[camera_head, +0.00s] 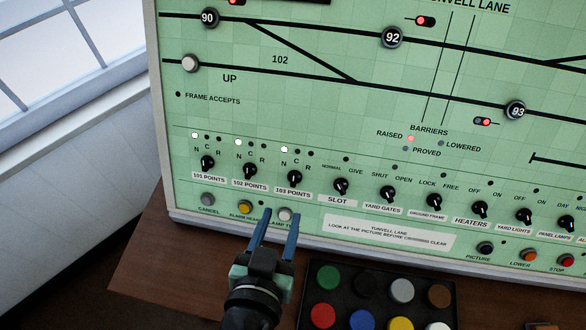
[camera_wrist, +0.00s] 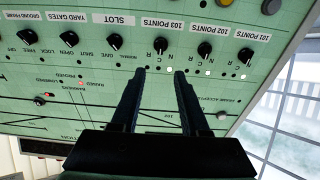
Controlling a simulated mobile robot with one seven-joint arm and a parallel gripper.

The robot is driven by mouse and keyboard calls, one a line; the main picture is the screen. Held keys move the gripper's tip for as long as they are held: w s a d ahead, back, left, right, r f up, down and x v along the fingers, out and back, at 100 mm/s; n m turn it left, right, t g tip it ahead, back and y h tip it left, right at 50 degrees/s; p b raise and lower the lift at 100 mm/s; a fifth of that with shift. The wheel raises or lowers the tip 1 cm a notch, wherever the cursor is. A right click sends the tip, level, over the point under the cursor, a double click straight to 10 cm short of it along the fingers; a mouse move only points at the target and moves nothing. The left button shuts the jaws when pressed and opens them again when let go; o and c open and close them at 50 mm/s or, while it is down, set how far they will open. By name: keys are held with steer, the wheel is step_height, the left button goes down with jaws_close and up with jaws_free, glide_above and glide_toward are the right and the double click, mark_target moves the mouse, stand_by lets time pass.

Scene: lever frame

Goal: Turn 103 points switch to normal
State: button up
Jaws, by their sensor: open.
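The 103 points switch (camera_head: 293,178) is a small black rotary knob on the green panel, above its white label and below the letters N, C and R. The leftmost small lamp over it is lit white. Its pointer is too small to read surely. In the wrist view, upside down, the same 103 points switch (camera_wrist: 161,46) lies just beyond my fingertips, in line with the gap between them. My gripper (camera_head: 278,229) is open and empty, below the switch in the head view, its blue fingers apart. My gripper (camera_wrist: 160,74) shows dark fingers in the wrist view.
The 102 points switch (camera_head: 250,170) and the slot switch (camera_head: 341,186) sit close on either side. A pale button (camera_head: 285,214) shows between my fingers in the head view. A black tray (camera_head: 348,314) of coloured discs lies on the brown desk (camera_head: 150,260).

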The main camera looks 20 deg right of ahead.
mark_target(294, 178)
steer(key=p+x, duration=0.1)
steer(key=x, duration=1)
steer(key=shift+w+d+f, duration=0.1)
steer(key=shift+w+d, duration=0.05)
jaws_close()
